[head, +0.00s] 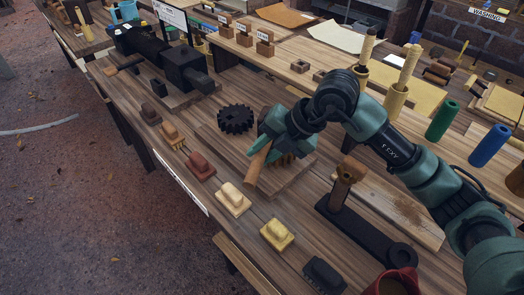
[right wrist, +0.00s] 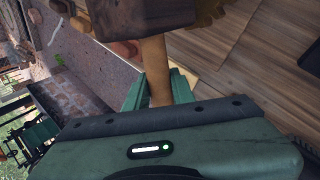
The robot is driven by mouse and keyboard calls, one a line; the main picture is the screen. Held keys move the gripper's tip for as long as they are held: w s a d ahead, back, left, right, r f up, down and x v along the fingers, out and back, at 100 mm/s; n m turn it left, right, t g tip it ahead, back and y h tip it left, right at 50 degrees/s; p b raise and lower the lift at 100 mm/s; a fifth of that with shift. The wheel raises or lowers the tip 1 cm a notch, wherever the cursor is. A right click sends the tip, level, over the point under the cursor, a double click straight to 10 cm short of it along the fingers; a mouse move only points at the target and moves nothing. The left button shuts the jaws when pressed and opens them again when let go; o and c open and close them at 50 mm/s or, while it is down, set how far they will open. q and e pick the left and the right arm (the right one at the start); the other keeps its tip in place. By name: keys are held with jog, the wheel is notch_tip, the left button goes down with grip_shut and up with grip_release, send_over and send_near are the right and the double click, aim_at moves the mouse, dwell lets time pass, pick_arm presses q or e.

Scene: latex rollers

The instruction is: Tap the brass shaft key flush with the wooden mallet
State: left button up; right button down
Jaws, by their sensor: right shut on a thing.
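My right gripper (head: 262,143) is shut on the handle of the wooden mallet (head: 257,168), above the wooden board in the middle of the bench. The handle's free end points down toward the front in the head view. In the right wrist view the mallet's dark brown head (right wrist: 135,16) fills the top, with the pale handle running down between the green fingers. A toothed brass gear (right wrist: 208,14) shows partly behind the mallet head; in the head view its teeth show beneath the gripper. I cannot make out the brass shaft key; the gripper and mallet cover that area.
A black gear (head: 235,119) lies left of the gripper. Several small blocks, including a cream one (head: 233,198) and a yellow one (head: 277,234), line the front edge. A dark fixture with a brown post (head: 346,180) stands to the right, and a dark machine (head: 184,67) at the back left.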

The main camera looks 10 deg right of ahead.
dwell(0.4)
jog(key=shift+r+p, duration=1)
jog(key=shift+r, duration=0.5)
jog(key=shift+r+p, duration=2.1)
jog(key=shift+r, duration=0.9)
